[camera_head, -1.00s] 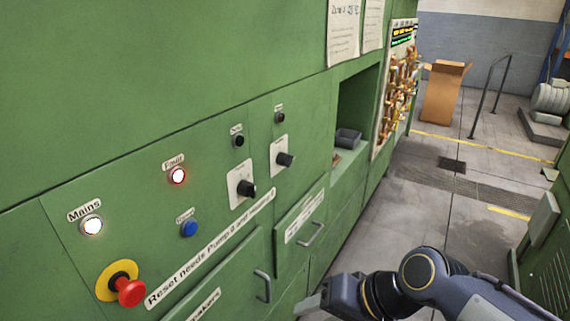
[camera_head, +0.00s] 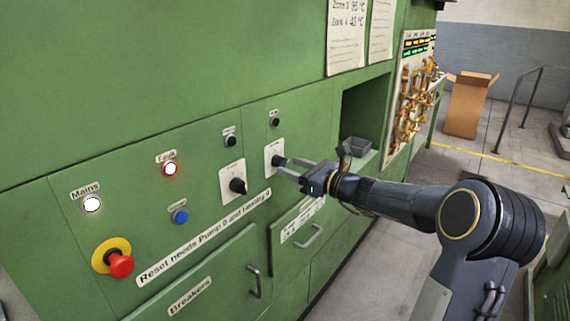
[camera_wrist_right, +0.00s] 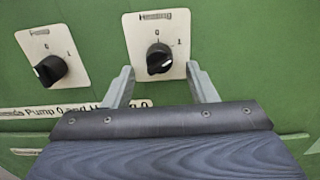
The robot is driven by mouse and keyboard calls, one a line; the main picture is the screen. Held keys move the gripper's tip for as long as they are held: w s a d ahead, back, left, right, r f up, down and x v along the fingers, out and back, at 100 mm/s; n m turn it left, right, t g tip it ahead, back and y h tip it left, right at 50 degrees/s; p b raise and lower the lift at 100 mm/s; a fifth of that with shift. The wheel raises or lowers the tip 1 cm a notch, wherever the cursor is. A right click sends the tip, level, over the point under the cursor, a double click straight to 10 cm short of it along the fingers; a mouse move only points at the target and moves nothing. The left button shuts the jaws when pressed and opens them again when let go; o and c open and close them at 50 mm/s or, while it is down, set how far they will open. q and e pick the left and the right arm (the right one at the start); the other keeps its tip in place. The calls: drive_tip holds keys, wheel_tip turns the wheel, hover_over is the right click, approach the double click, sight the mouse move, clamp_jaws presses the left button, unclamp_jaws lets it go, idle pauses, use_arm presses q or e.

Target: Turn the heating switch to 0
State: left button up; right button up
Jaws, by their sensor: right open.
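Two black rotary switches on white plates sit side by side on the green panel. I take the right-hand one (camera_head: 281,160) as the heating switch, but its label is too blurred to read. In the wrist view this knob (camera_wrist_right: 159,58) has a 0 above it and a 1 to its upper right; its exact setting is hard to tell. My right gripper (camera_head: 288,168) is open at this knob. In the wrist view its fingers (camera_wrist_right: 162,84) stand on either side, just below the knob, with visible gaps. My left gripper is out of view.
The other switch (camera_head: 238,186) is close on the left.

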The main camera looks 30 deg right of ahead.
sight(280, 162)
drive_tip(key=x, duration=0.2)
drive_tip(key=shift+w+a, duration=0.15)
drive_tip(key=shift+w, duration=0.15)
drive_tip(key=c, duration=1)
drive_tip(key=shift+o, duration=0.2)
drive_tip(key=shift+n+b, duration=6.1)
drive_tip(key=shift+b, duration=1.45)
